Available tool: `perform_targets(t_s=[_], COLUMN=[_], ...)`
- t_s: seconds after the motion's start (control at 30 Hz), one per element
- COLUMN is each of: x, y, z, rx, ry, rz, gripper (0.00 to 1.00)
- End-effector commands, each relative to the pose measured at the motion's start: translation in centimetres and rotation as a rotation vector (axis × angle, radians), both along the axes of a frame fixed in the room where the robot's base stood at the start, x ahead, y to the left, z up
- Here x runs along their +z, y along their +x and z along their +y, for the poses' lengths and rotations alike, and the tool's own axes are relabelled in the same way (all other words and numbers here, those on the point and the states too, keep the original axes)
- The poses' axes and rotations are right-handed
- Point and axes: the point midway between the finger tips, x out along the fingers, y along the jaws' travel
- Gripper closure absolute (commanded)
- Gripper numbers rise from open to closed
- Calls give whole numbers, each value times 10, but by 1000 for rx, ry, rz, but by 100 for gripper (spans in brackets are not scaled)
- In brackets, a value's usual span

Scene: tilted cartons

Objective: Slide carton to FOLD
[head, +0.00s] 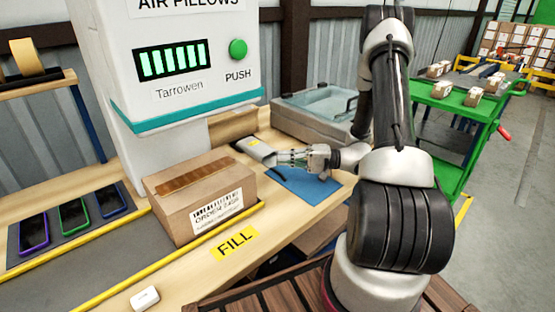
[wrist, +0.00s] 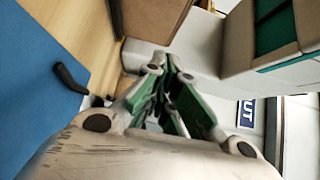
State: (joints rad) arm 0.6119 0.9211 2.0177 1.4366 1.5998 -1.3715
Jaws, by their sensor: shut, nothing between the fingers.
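The brown cardboard carton (head: 205,203) stands upright on the bench by the yellow FILL label (head: 235,243) in the head view. Its top is closed with brown tape and a white order label is on its front. My gripper (head: 273,158) is shut and empty, right of and behind the carton, apart from it. It points left above the blue mat (head: 305,186). In the wrist view the closed fingers (wrist: 157,66) point toward a brown surface (wrist: 155,20), which may be the carton. No FOLD label is readable in either view.
The white air-pillow machine (head: 170,60) stands behind the carton. A grey device (head: 255,149) lies near my fingertips, and a grey lidded bin (head: 315,110) is behind. Phones (head: 75,216) lie on the left mat. A yellow strip (head: 105,277) edges the grey lane. A small white block (head: 145,298) sits in front.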

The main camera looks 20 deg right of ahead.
Motion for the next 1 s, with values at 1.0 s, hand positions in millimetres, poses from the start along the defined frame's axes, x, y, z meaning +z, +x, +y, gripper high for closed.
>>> perform_targets(t_s=[1.0], x=[0], y=[22], z=[107], rx=[3], ry=[-1], rz=[2], gripper=[100])
